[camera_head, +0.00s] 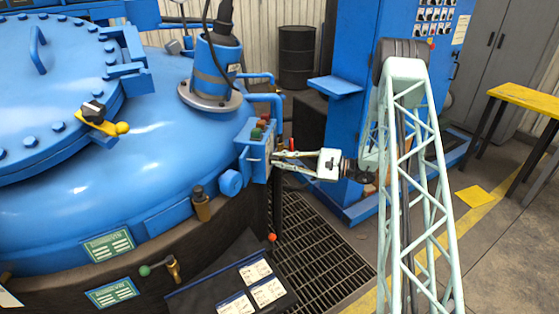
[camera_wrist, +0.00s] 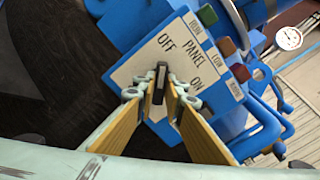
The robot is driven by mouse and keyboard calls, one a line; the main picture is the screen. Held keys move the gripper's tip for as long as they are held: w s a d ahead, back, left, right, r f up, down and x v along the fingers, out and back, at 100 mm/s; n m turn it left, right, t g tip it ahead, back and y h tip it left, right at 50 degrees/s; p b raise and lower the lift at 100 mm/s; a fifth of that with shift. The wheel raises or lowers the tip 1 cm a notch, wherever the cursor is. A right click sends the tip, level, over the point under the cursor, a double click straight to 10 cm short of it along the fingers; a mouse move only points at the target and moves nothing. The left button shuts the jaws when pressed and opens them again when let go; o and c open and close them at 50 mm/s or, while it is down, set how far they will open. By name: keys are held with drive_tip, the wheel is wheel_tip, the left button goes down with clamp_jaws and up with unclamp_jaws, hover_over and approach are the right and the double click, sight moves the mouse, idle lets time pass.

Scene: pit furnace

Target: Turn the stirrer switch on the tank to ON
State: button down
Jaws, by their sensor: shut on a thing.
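A blue control box (camera_head: 256,152) is mounted on the side of the big blue tank (camera_head: 160,130). In the wrist view, its pale switch plate (camera_wrist: 183,70) reads OFF, PANEL and ON; I see no word for a stirrer. A dark switch lever (camera_wrist: 160,80) stands out from this plate, beside the OFF and ON words. My gripper (camera_wrist: 159,92) is shut on the lever, one fingertip on each side. I cannot tell surely which word the lever points to. In the head view, my gripper (camera_head: 277,160) reaches the box from the right, and the lever is hidden.
Green, red and brown buttons (camera_wrist: 227,47) sit on the box beside the plate. A blue pipe (camera_head: 268,98) rises close behind the box. A gauge (camera_wrist: 289,38) is at the wrist view's upper right. A floor grate (camera_head: 320,245) lies below. A blue cabinet (camera_head: 400,60) stands behind my arm.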

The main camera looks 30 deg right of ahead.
drive_tip(key=shift+m, duration=0.4)
drive_tip(key=m+p, duration=0.2)
drive_tip(key=m, duration=0.1)
drive_tip(key=shift+r+p, duration=0.1)
drive_tip(key=shift+p, duration=0.25)
drive_tip(key=shift+w+d+m+p, duration=0.1)
drive_tip(key=shift+m+p, duration=1.55)
drive_tip(key=shift+m, duration=1.75)
drive_tip(key=shift+w+d+m+p, duration=0.1)
drive_tip(key=shift+m+p, duration=1.5)
drive_tip(key=shift+m, duration=1.8)
drive_tip(key=c, duration=2.7)
unclamp_jaws()
